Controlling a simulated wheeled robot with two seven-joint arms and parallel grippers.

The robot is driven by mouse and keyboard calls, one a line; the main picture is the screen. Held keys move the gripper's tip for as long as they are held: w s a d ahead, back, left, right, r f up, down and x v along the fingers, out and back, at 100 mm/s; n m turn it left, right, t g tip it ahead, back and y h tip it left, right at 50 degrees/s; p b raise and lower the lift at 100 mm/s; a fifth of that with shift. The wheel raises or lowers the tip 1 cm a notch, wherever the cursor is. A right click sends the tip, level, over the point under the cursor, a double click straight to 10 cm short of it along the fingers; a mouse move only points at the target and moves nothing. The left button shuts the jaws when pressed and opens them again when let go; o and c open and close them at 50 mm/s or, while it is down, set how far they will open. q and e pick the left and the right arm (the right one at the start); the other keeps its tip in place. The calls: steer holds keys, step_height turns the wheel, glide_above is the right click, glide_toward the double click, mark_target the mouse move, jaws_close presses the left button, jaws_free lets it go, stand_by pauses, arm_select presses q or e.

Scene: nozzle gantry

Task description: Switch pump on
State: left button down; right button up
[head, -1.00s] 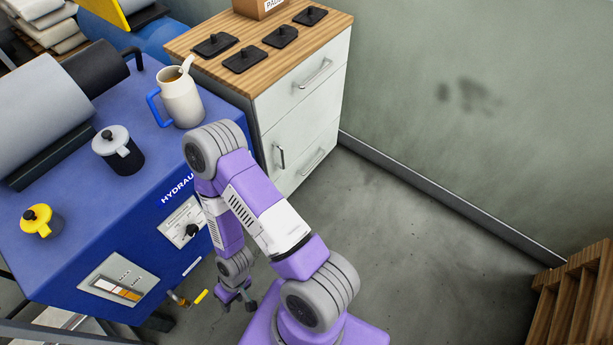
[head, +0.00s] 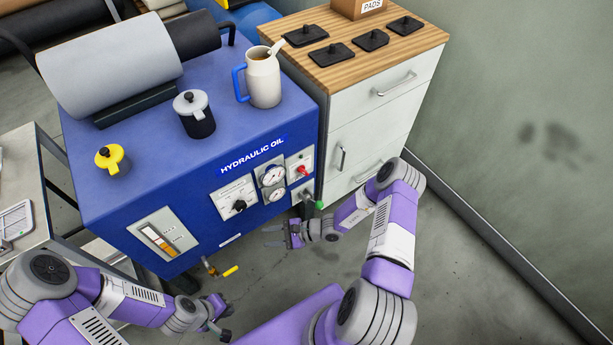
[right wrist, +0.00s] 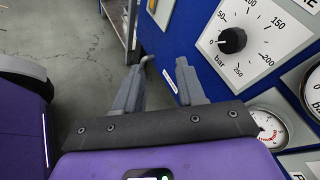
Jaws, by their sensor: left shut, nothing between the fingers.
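The blue hydraulic power unit (head: 120,215), labelled HYDRAULIC OIL, fills the left-middle of the head view. Its front carries a black dial knob (head: 239,205), two round gauges (head: 272,177), a red control (head: 303,170) and a green control (head: 319,204) partly near my right arm. I cannot read which one is the pump switch. My right gripper (head: 270,237) is open and empty, low in front of the panel. In the right wrist view its fingers (right wrist: 160,70) are apart, with the bar-scaled black knob (right wrist: 232,40) beyond them. My left gripper (head: 226,323) is shut and empty near the floor.
A white mug (head: 263,80), a black-and-grey canister (head: 194,114) and a yellow cap (head: 112,159) are on the unit. A yellow-handled valve (head: 229,271) sticks out below. A drawer cabinet (head: 380,120) stands close at the right. Floor ahead is clear.

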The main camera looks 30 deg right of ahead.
steer(key=w+d+m+t+h, duration=0.4)
steer(key=w+d+m+t, duration=0.25)
steer(key=d, duration=0.55)
steer(key=m+t+h, duration=0.4)
steer(key=h, duration=0.3)
glide_toward(305, 173)
steer(key=w, duration=0.2)
steer(key=w+b, duration=0.1)
steer(key=w, duration=0.1)
steer(key=w+b, duration=0.1)
steer(key=w, duration=0.1)
steer(key=w+b, duration=0.1)
steer(key=w, duration=0.1)
steer(key=shift+w+a+f, duration=0.15)
steer(key=shift+a+f, duration=0.15)
steer(key=shift+a, duration=0.05)
steer(key=shift+w+r, duration=0.1)
steer(key=shift+w, duration=0.4)
jaws_close()
